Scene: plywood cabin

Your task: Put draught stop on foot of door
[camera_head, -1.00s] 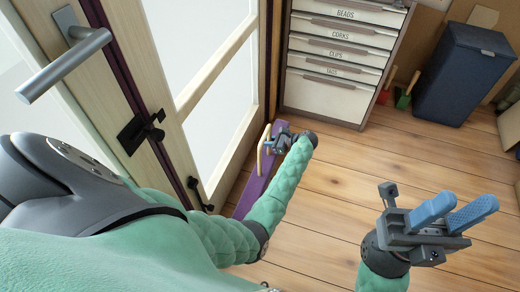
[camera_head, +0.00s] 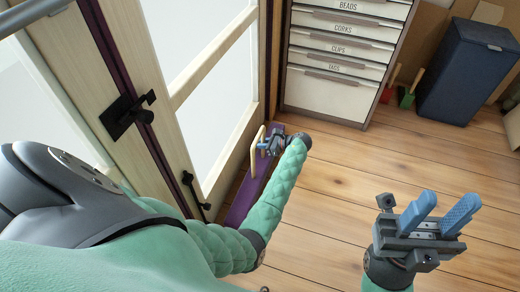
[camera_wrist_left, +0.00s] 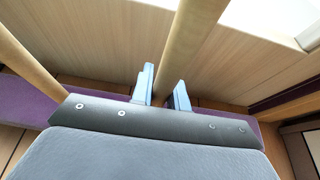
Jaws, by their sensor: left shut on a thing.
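The draught stop is a long purple strip (camera_head: 238,209) with a pale wooden handle (camera_head: 254,148), low along the foot of the door (camera_head: 172,130). My left gripper (camera_head: 264,146) is at the handle. In the left wrist view its two blue fingers (camera_wrist_left: 163,92) are either side of a wooden bar of the handle (camera_wrist_left: 192,38), shut on it. Purple (camera_wrist_left: 25,100) shows beyond the gripper body there. My arm hides part of the strip, and I cannot tell whether it touches the door or floor. My right gripper (camera_head: 443,207) is open and empty above the floor.
A drawer cabinet (camera_head: 330,98) stands just beyond the door's far end. A dark blue bin (camera_head: 462,75) and small red and green brushes (camera_head: 407,96) are at the back right. The plank floor (camera_head: 335,180) between is clear.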

